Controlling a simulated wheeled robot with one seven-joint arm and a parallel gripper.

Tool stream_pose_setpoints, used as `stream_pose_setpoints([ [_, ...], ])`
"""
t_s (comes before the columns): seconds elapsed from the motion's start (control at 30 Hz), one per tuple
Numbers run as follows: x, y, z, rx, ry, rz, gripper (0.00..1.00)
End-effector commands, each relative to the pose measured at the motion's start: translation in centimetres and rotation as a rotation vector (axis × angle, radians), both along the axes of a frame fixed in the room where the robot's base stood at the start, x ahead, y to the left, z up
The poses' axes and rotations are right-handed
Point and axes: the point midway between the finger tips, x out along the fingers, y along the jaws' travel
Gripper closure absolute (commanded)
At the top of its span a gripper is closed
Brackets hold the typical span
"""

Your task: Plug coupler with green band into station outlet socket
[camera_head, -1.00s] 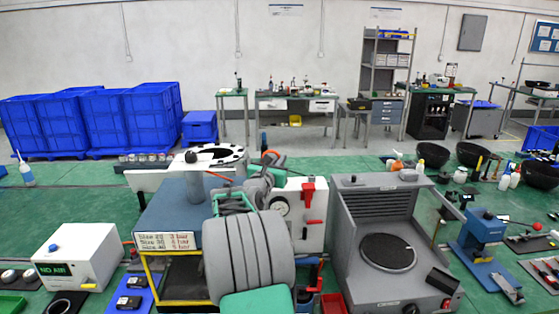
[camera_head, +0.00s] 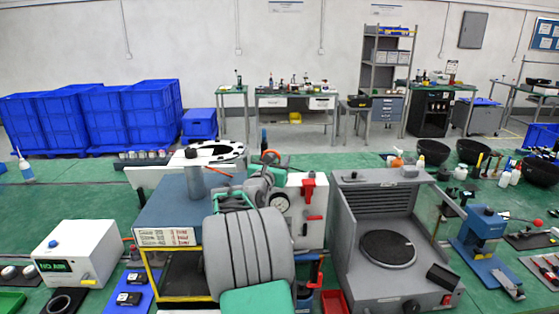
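A white station panel (camera_head: 313,232) with a round gauge (camera_head: 280,202) and a red lever (camera_head: 308,187) stands right of my arm, near the middle of the bench. I cannot make out the outlet socket. No coupler with a green band can be picked out. My grey arm with teal parts fills the lower middle and reaches toward the panel's left side. My gripper is largely hidden behind my own arm links, and its fingertips cannot be made out. An orange-red and black part shows beside the arm's far end, too small to identify.
A white box (camera_head: 88,243) reading "NO AIR" stands left. A blue unit with a grey cylinder (camera_head: 194,183) and a yellow-framed stand are left of my arm. A grey machine with a round plate (camera_head: 388,249) stands close right.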

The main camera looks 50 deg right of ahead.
Motion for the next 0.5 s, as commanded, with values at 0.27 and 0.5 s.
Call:
stream_pose_setpoints([
  [0.27, -0.9, 3.2, -0.3, 0.0, -0.001, 0.004, 0.67],
  [0.5, -2.3, 7.0, -0.3, -0.001, -0.001, 0.002, 0.67],
])
